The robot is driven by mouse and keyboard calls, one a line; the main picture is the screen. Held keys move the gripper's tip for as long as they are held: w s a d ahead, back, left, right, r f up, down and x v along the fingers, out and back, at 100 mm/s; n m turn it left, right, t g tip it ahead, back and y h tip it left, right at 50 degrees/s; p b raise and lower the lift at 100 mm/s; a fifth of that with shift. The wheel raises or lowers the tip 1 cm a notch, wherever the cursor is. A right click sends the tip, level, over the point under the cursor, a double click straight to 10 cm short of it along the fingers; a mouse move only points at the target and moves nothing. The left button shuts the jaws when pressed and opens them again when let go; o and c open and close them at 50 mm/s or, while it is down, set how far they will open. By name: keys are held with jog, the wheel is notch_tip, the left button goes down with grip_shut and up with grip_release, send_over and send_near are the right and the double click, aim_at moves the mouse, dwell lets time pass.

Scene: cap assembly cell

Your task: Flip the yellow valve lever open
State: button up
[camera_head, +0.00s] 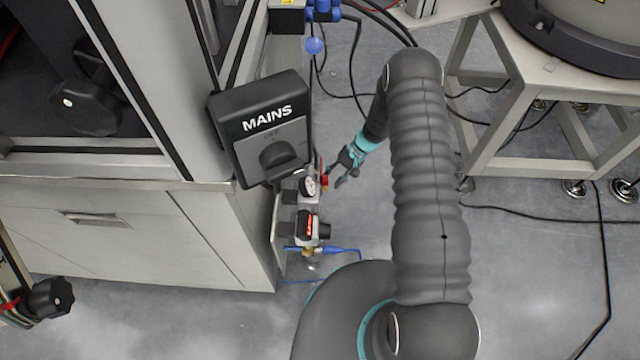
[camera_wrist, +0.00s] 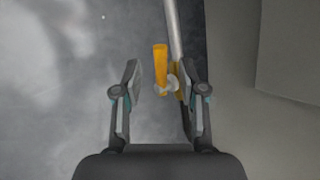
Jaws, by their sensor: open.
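The yellow valve lever (camera_wrist: 160,66) shows in the wrist view as a narrow upright bar with a pale, rounded piece at its lower end. It lies between the two fingers of my gripper (camera_wrist: 161,82), which are open and apart from it on the left; the right finger is close to the yellow valve part. In the head view my gripper (camera_head: 337,178) is beside the valve and gauge assembly at the cabinet's right side. The lever is too small or hidden to make out clearly there.
A black MAINS switch box (camera_head: 270,130) is on the cabinet corner, left of my gripper. A gauge (camera_head: 310,186) and a regulator with blue hose fittings (camera_head: 307,228) sit below it. A grey table frame (camera_head: 545,115) stands to the right, with cables on the floor.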

jog(key=shift+x, duration=1.65)
grip_shut()
